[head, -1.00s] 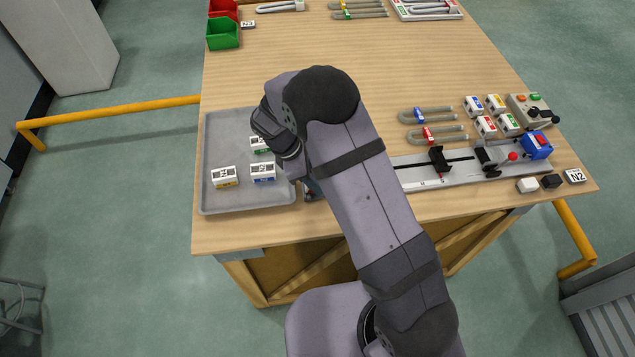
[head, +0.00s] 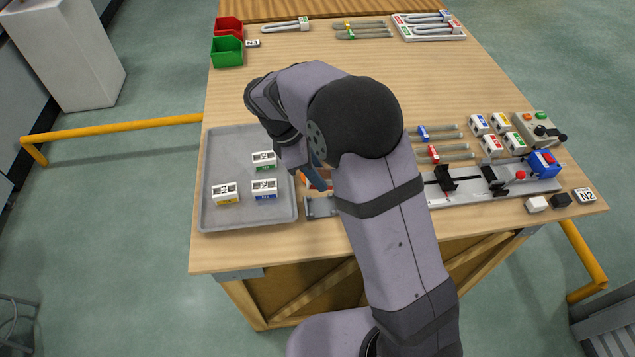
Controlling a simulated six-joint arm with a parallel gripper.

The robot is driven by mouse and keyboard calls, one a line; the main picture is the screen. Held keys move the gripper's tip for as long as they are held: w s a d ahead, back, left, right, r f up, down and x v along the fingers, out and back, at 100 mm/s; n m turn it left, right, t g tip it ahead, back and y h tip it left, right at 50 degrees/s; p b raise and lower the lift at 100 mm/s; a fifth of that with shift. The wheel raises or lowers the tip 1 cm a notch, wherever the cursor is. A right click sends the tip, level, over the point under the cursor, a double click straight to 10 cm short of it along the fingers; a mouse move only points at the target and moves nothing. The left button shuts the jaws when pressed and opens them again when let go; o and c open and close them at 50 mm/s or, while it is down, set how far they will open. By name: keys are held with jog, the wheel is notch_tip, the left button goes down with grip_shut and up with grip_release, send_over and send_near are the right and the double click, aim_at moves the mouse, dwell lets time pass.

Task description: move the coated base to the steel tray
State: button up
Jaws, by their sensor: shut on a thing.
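The steel tray (head: 221,160), grey and shallow, lies at the table's left front. It holds three white blocks with coloured bands: green (head: 264,161), yellow (head: 226,194) and blue (head: 264,189). I cannot tell from their looks whether any of them is coated. My gripper (head: 315,180) is just right of the tray's right edge, mostly covered by my arm. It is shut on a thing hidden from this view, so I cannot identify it. An orange-red patch shows beside the gripper, and I cannot tell what it belongs to.
A small grey fixture (head: 320,207) sits right of the tray. A long rail with black clamps (head: 445,180) runs to the right. Several banded blocks and a control box (head: 538,128) stand behind it. Red and green bins (head: 227,52) are at the back left.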

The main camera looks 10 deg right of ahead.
jog(key=shift+a+r+p, duration=0.3)
jog(key=shift+r+p, duration=0.05)
jog(key=shift+r, duration=0.1)
jog(key=w+a+f+n+t+p, duration=0.1)
jog(key=a+f+n, duration=0.1)
jog(key=a, duration=0.2)
jog(key=w+a+f+n+t+p, duration=0.1)
jog(key=a+f+n+p, duration=0.1)
jog(key=a, duration=0.2)
jog(key=w+a+f+n+t+p, duration=0.1)
jog(key=a+f+n+p, duration=0.1)
jog(key=a, duration=0.2)
jog(key=shift+w+n+h, duration=0.3)
jog(key=shift+n, duration=0.1)
jog(key=w+a+n, duration=0.1)
jog(key=w+a+n+t+y, duration=0.1)
jog(key=w+n, duration=0.1)
jog(key=w+a+n+t, duration=0.1)
jog(key=a, duration=0.1)
jog(key=shift+w+a+r+n, duration=0.1)
jog(key=shift+w+r+n, duration=0.05)
jog(key=shift+r+n, duration=0.2)
jog(key=w+a+r+n+t+y, duration=0.1)
jog(key=w+a+r+n+y, duration=0.2)
jog(key=w+a+n+y, duration=0.3)
jog(key=n, duration=0.5)
jog(key=shift+a+r+t+y, duration=0.3)
jog(key=shift+a+r+t, duration=0.05)
jog(key=shift+r+t, duration=0.05)
